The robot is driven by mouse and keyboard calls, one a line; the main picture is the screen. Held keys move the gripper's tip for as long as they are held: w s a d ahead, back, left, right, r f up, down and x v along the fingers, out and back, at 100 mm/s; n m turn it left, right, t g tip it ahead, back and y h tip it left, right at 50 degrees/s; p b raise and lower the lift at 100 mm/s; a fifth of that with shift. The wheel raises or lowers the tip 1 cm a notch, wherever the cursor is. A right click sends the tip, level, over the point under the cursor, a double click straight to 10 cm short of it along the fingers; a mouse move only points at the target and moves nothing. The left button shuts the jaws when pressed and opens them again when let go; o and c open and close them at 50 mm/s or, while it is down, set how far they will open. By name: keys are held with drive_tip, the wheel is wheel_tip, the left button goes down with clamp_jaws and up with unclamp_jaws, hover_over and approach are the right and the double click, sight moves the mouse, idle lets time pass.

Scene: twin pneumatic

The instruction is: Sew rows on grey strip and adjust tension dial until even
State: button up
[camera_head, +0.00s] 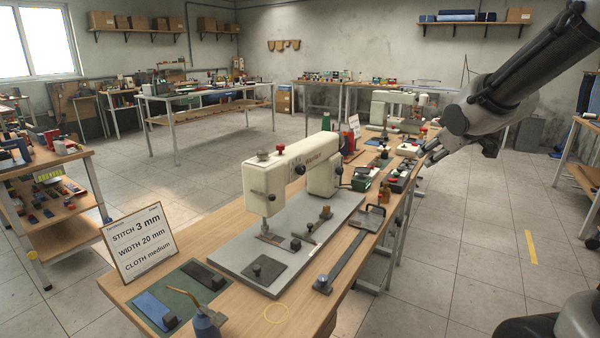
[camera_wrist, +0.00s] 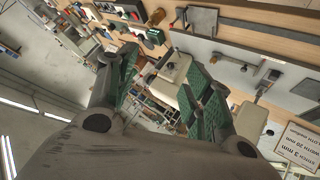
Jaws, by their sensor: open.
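A cream sewing machine (camera_head: 295,172) stands on a grey base plate (camera_head: 235,262) on the wooden bench. It has a red knob (camera_head: 281,148) on top and dark knobs on its front; I cannot tell which is the tension dial. A dark grey strip (camera_head: 203,275) lies beside a blue strip (camera_head: 152,308) on a green mat at the bench's near left. A card (camera_head: 138,242) reads stitch 3 mm, width 20 mm, cloth medium. My gripper (camera_wrist: 165,88) is open with green-padded fingers and nothing between them. It is raised at the right, apart from the machine and the strips.
A dark flat bar (camera_head: 345,262) with a handle lies right of the plate. An oil can (camera_head: 207,322) stands at the near edge. Boxes and small parts crowd the bench's far end. A side table (camera_head: 60,215) is at left; the floor (camera_head: 480,230) at right is clear.

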drive_tip(key=w+a+f+n+t+y, duration=0.1)
drive_tip(key=w+a+f+n+y, duration=0.25)
drive_tip(key=w+a, duration=0.5)
drive_tip(key=n+g+y, duration=0.2)
drive_tip(key=n+y, duration=0.6)
drive_tip(key=y, duration=0.3)
approach(303, 170)
drive_tip(key=x, duration=0.3)
drive_tip(key=shift+t, duration=0.3)
drive_tip(key=x, duration=0.6)
drive_tip(key=shift+w+a+f, duration=0.15)
drive_tip(key=shift+a+f, duration=0.05)
drive_tip(key=c, duration=1.1)
